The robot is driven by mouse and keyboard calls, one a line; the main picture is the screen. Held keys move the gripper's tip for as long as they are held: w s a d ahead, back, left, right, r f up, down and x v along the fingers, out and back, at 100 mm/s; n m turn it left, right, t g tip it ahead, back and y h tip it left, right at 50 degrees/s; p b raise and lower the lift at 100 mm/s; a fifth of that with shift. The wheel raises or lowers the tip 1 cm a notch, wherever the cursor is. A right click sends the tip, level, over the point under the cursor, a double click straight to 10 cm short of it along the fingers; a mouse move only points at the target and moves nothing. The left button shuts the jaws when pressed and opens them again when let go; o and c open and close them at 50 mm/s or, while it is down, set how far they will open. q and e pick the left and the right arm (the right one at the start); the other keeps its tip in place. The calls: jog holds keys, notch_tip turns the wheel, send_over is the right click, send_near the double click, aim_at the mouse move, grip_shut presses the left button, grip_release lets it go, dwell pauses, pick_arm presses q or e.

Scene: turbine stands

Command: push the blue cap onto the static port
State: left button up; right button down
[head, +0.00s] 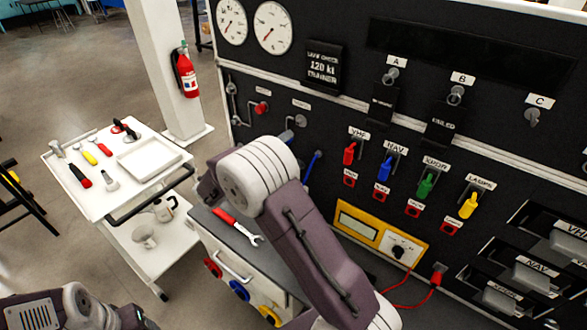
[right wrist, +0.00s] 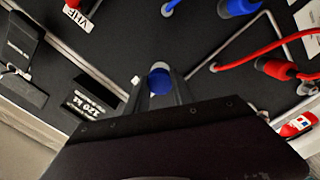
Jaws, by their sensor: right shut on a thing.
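The blue cap (right wrist: 160,82) is between the two fingers of my right gripper (right wrist: 162,90) in the right wrist view. The fingers are shut on it, and it stands out in front of the dark panel. In the head view my right arm covers the gripper, the cap and part of the panel behind them. I cannot make out the static port for certain, nor whether the cap touches anything. My left arm shows at the bottom left of the head view; its fingers cannot be made out.
The black instrument panel (head: 335,108) carries gauges, levers and a red knob (head: 261,107). A grey-topped cabinet with a wrench (head: 252,238) stands below. A white tool cart (head: 75,192) is at the left. Red hoses (right wrist: 240,60) run near the gripper.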

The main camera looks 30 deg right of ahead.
jog(key=w+d+p, duration=0.1)
jog(key=d+r+p, duration=0.1)
jog(key=shift+w+r+p, duration=0.2)
jog(key=shift+w+p, duration=0.1)
jog(key=shift+w, duration=0.1)
jog(key=shift+w+d+f+b, duration=0.2)
jog(key=shift+d+f+b, duration=0.15)
jog(key=shift+f, duration=0.05)
jog(key=shift+w+d+r+b, duration=0.1)
jog(key=shift+w+d+b, duration=0.15)
jog(key=shift+d+b, duration=0.3)
jog(key=shift+d+b, duration=0.1)
jog(key=shift+b, duration=0.55)
